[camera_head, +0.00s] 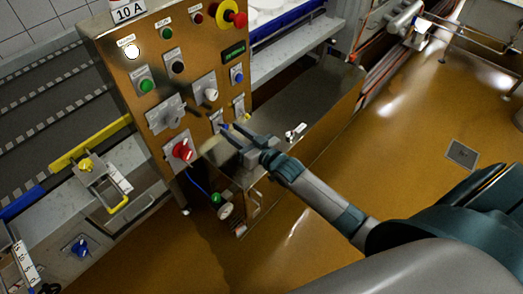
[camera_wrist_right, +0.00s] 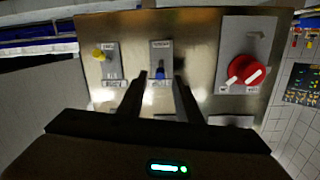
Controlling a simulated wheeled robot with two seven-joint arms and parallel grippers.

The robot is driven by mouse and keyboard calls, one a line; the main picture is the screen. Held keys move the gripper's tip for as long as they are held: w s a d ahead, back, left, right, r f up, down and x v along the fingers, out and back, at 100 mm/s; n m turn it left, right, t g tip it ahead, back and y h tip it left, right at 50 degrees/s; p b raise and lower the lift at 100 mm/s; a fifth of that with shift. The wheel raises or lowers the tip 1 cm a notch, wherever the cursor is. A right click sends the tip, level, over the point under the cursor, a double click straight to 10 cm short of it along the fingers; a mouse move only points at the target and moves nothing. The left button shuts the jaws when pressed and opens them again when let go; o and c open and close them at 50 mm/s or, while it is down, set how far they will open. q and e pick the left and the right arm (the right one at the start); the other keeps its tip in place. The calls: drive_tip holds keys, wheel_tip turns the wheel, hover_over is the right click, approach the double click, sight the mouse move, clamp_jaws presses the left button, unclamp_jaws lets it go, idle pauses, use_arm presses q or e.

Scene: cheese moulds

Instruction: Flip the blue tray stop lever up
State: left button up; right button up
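The blue stop lever (camera_head: 223,126) is on a small pale plate low on the brass-coloured control panel (camera_head: 200,122). In the right wrist view the blue lever (camera_wrist_right: 160,73) shows between my two fingertips, near the lower part of its plate in that picture. My right gripper (camera_head: 231,131) is open, its fingers pointing at the panel around the lever. The right gripper's fingers also show in the wrist view (camera_wrist_right: 160,80), one on each side of the lever with a gap. I cannot tell whether they touch it. My left gripper is not in view.
A red rotary switch (camera_head: 181,150) and a yellow lever (camera_head: 240,107) flank the blue lever; the switch (camera_wrist_right: 246,71) and yellow lever (camera_wrist_right: 100,54) also show in the wrist view. A steel ledge (camera_head: 300,115) lies beside the panel. Open floor (camera_head: 400,130) lies to the right.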

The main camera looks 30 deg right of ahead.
drive_tip(key=b+v, duration=0.4)
drive_tip(key=v, duration=1.2)
drive_tip(key=shift+d, duration=0.1)
drive_tip(key=s+d+f+m+g+h, duration=0.1)
drive_tip(key=s+d+f+g+h, duration=0.15)
drive_tip(key=f, duration=1.35)
drive_tip(key=s+d+f+g+h, duration=0.1)
drive_tip(key=s+d+f+g, duration=0.2)
drive_tip(key=f, duration=1.2)
drive_tip(key=s+a+f+g, duration=0.2)
drive_tip(key=s+f+g, duration=0.2)
drive_tip(key=s+f, duration=1.1)
drive_tip(key=s+a+f+n+g, duration=0.1)
drive_tip(key=s+a+f+g, duration=0.1)
drive_tip(key=s+f, duration=0.5)
drive_tip(key=s+a+f+n+g+h+b, duration=0.1)
drive_tip(key=s+a+f+g, duration=0.2)
drive_tip(key=s+f, duration=0.4)
drive_tip(key=s, duration=0.9)
drive_tip(key=shift+a+f+g, duration=0.15)
drive_tip(key=shift+f+g, duration=0.2)
